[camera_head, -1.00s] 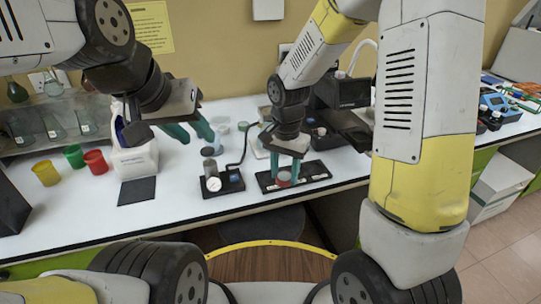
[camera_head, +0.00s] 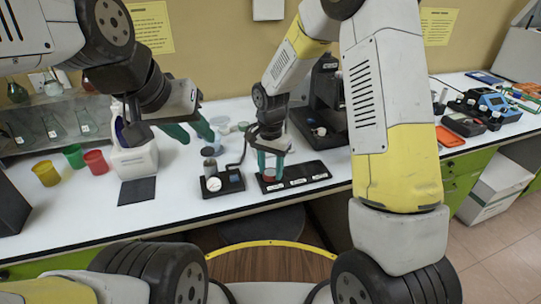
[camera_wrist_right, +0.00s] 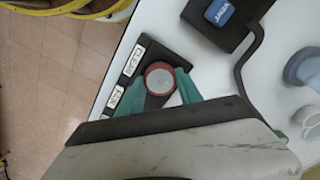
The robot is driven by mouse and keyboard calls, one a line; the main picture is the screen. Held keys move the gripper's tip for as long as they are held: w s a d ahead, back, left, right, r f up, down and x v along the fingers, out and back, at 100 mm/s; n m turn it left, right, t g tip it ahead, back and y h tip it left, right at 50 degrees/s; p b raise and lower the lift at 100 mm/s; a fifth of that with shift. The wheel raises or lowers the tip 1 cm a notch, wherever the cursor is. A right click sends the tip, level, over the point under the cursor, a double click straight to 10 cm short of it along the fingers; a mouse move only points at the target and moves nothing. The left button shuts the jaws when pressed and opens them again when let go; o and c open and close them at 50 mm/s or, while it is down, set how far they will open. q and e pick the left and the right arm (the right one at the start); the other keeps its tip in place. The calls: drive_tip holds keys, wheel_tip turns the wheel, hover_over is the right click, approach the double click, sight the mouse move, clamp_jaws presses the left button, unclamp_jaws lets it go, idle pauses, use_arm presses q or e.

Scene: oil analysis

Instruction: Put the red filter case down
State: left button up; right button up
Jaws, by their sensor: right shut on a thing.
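The red filter case (camera_head: 268,173) is between the green fingers of my right gripper (camera_head: 270,166), at the left end of the black labelled tray (camera_head: 309,171). In the right wrist view the case (camera_wrist_right: 158,78) is a red ring with a pale round centre, with the green fingers of my right gripper (camera_wrist_right: 157,87) on both sides. The labelled tray (camera_wrist_right: 147,52) lies under it. I cannot tell if the case touches the tray. My left gripper (camera_head: 194,132) is open and empty above the table.
Yellow, green and red cups (camera_head: 96,161), a white bottle (camera_head: 137,158) and a dark mat (camera_head: 137,190) are further left. A black instrument (camera_head: 325,110) stands behind on the right.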

sight(271, 172)
drive_tip(key=shift+f, duration=0.1)
drive_tip(key=o, duration=1.3)
drive_tip(key=s+d+r+n+t, duration=0.1)
drive_tip(key=d+r, duration=0.1)
drive_tip(key=r, duration=0.7)
drive_tip(key=s+d+r, duration=0.2)
drive_tip(key=r, duration=0.7)
drive_tip(key=s+d+r+n+t, duration=0.1)
drive_tip(key=s+d+r, duration=0.1)
drive_tip(key=s, duration=0.3)
drive_tip(key=s+d+r+n+t+y, duration=0.1)
drive_tip(key=s+d+r+n+t, duration=0.1)
drive_tip(key=s, duration=0.4)
drive_tip(key=s+d+r+n+t+y, duration=0.1)
drive_tip(key=s+d+r+n+t, duration=0.1)
drive_tip(key=s+d, duration=0.3)
drive_tip(key=shift+s+d+r, duration=0.35)
drive_tip(key=shift+d+r, duration=0.25)
drive_tip(key=shift+r, duration=0.25)
